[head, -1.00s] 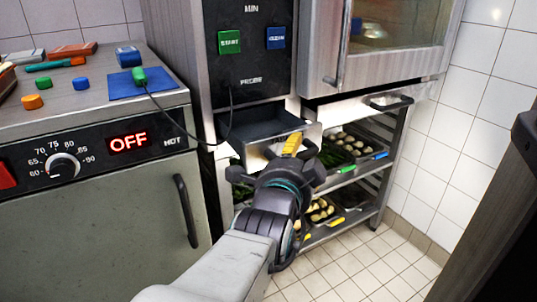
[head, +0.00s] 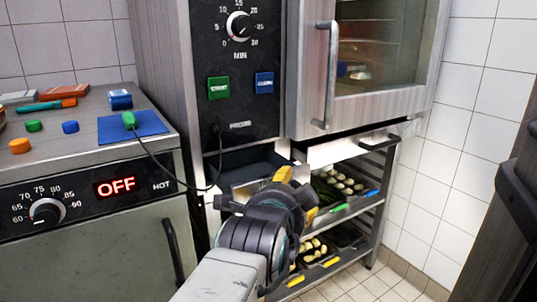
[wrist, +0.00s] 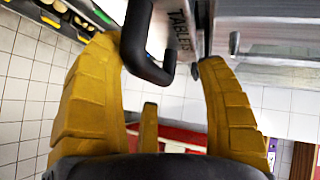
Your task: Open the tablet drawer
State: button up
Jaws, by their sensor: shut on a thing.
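The tablet drawer (head: 262,183) is under the control panel, left of the oven door. It stands pulled out part of the way, with its dark inside showing. My gripper (head: 296,194) is at its front and hides much of it. In the wrist view the drawer front carries the label TABLETS (wrist: 180,32). Its black bar handle (wrist: 143,58) is between the yellow fingers of my gripper (wrist: 162,58), close against the left finger. My gripper is shut on this handle.
The oven door (head: 375,65) is closed above right. A rack (head: 372,205) with trays of food stands below it. A warmer cabinet (head: 100,220) reading OFF is at left, with a cable from a green probe (head: 129,120) looping near the drawer.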

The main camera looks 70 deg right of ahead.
jog(key=r, duration=0.3)
jog(key=r+h, duration=0.1)
jog(key=r, duration=0.2)
jog(key=r+h, duration=0.1)
jog(key=r, duration=0.2)
jog(key=shift+w+d+r, duration=0.1)
jog(key=shift+d+r, duration=0.1)
jog(key=shift+d, duration=0.05)
notch_tip(320, 180, down, 8)
jog(key=y, duration=0.2)
jog(key=s+a+p, duration=0.1)
jog(key=a, duration=0.8)
jog(key=shift+s, duration=0.25)
dwell(0.4)
